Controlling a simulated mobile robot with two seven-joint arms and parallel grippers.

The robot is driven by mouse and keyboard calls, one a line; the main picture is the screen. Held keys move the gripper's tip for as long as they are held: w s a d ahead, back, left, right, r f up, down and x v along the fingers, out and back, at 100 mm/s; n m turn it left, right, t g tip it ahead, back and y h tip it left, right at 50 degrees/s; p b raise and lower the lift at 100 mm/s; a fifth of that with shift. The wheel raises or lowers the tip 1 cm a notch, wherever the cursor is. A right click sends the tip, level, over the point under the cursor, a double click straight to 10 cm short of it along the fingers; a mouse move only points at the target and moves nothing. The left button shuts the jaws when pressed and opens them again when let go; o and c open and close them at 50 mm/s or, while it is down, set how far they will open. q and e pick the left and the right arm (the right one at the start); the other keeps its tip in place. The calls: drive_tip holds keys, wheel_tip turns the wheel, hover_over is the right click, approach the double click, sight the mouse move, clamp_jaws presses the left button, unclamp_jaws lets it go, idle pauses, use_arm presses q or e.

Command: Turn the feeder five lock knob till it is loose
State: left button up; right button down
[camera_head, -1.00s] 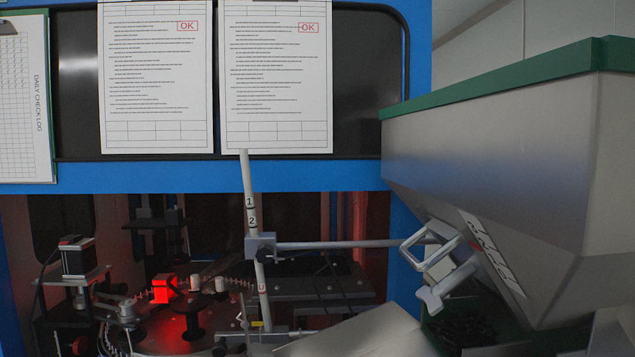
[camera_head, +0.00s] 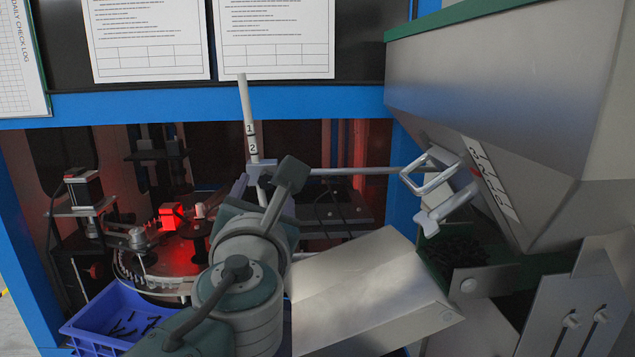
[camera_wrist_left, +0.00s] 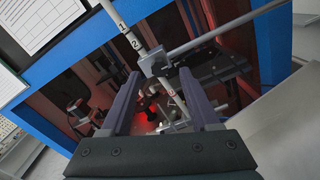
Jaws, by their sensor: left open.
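My left gripper is open; in the left wrist view its two dark fingers (camera_wrist_left: 158,78) reach forward, apart and empty. Between and just beyond their tips, a grey clamp block (camera_wrist_left: 154,62) joins a white numbered post (camera_wrist_left: 122,27) to a horizontal rod. In the head view my left arm (camera_head: 250,255) rises in front of that clamp (camera_head: 258,170) and hides part of the post (camera_head: 248,120); the fingertips are not clear there. No knob is readably marked five, so I cannot tell which is the lock knob. My right gripper is not in view.
A large grey hopper (camera_head: 490,110) hangs at the right with pale handles (camera_head: 430,180) near its lower edge. Small knobs (camera_head: 571,321) sit on a plate at lower right. A blue bin (camera_head: 90,335) with dark parts stands lower left. A grey chute (camera_head: 365,285) lies right of my arm.

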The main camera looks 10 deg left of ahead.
sight(266, 181)
use_arm(q)
drive_tip(key=shift+b+x, duration=0.45)
drive_tip(key=shift+x, duration=1.55)
clamp_jaws()
